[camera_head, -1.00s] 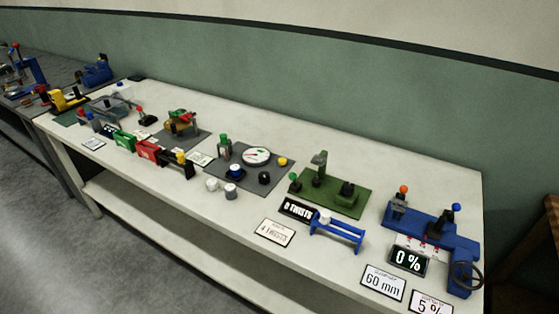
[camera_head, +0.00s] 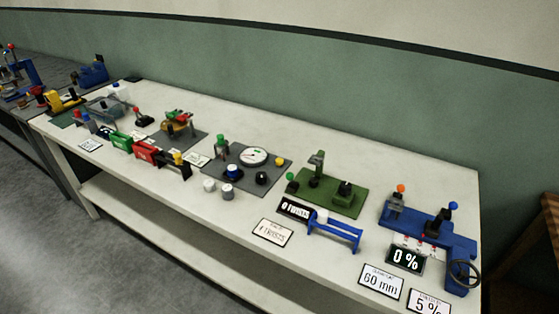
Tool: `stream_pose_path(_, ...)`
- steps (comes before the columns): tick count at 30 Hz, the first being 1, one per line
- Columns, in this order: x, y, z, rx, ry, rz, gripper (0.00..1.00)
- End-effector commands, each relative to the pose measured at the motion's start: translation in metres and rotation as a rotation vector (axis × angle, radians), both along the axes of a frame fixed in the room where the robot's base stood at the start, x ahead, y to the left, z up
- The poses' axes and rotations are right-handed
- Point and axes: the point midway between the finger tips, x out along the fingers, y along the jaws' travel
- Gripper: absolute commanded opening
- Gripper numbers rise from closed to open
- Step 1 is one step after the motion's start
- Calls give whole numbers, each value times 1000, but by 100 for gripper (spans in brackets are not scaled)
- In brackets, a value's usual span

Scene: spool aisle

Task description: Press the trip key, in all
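No part is readable as the trip key, so I cannot tell which one it is. A blue machine (camera_head: 462,247) at the bench's right end has an orange knob (camera_head: 401,188), a blue knob (camera_head: 453,205), a dark handwheel (camera_head: 464,273) and small red parts. A display (camera_head: 405,260) before it reads 0 %. A green device (camera_head: 327,195) with a green ball knob (camera_head: 290,176) stands left of it. A grey plate (camera_head: 240,178) carries a round dial (camera_head: 253,156), a yellow button (camera_head: 280,161) and a black knob (camera_head: 262,178). My gripper is not in view.
These stand on a long white bench (camera_head: 200,222) with a lower shelf (camera_head: 150,214). A blue roller stand (camera_head: 334,231), two small pale cylinders (camera_head: 228,193) and cards, one reading 60 mm (camera_head: 381,281), lie near the front edge. Grey floor (camera_head: 60,240) is clear in front.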

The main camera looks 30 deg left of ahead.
Motion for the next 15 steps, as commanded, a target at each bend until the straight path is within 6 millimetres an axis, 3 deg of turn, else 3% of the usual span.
stream_pose_path(5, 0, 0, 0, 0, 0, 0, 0)
stream_pose_path(15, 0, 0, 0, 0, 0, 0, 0)
